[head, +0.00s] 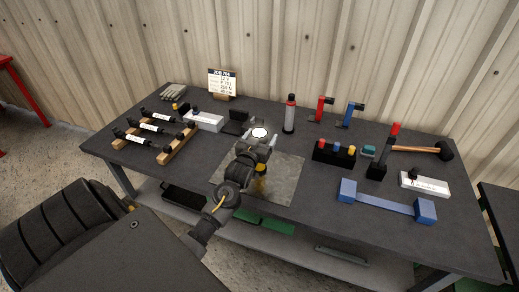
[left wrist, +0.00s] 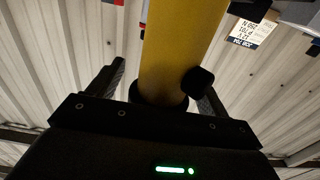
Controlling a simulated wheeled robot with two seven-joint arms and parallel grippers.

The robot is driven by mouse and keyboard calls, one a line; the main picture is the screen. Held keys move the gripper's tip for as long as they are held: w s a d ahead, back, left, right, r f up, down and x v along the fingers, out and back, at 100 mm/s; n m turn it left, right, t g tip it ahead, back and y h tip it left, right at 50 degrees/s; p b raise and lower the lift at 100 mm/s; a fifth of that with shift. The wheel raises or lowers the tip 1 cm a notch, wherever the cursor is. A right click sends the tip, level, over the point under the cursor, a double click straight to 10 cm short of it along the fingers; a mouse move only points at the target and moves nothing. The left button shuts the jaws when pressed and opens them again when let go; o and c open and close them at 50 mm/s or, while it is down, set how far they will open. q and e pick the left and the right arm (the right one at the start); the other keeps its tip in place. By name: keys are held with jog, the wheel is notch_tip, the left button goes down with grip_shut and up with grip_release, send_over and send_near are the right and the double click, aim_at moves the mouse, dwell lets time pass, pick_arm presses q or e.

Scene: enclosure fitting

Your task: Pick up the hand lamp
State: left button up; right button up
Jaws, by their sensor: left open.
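The hand lamp appears as a yellow cylinder (left wrist: 182,40) with a black base and a black knob in the left wrist view. In the head view only its pale round end (head: 260,132) and a bit of yellow show; my arm hides the rest. My left gripper (head: 261,138) is open over the middle of the bench. Its fingers (left wrist: 160,82) stand on either side of the lamp body. A gap shows at the left finger; contact at the right finger cannot be told. My right gripper is not in view.
The dark bench (head: 315,215) has a grey mat (head: 285,180) under my gripper. A dark cylinder with a red top (head: 290,115) stands close behind. A black block with coloured knobs (head: 333,153) is to the right, a white box (head: 204,121) to the left. The front centre-right is clear.

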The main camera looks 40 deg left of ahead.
pick_arm(q)
jog(key=shift+c, duration=0.2)
jog(key=c, duration=1.5)
jog(key=shift+r, duration=0.1)
jog(key=shift+c, duration=0.7)
jog(key=shift+r, duration=0.1)
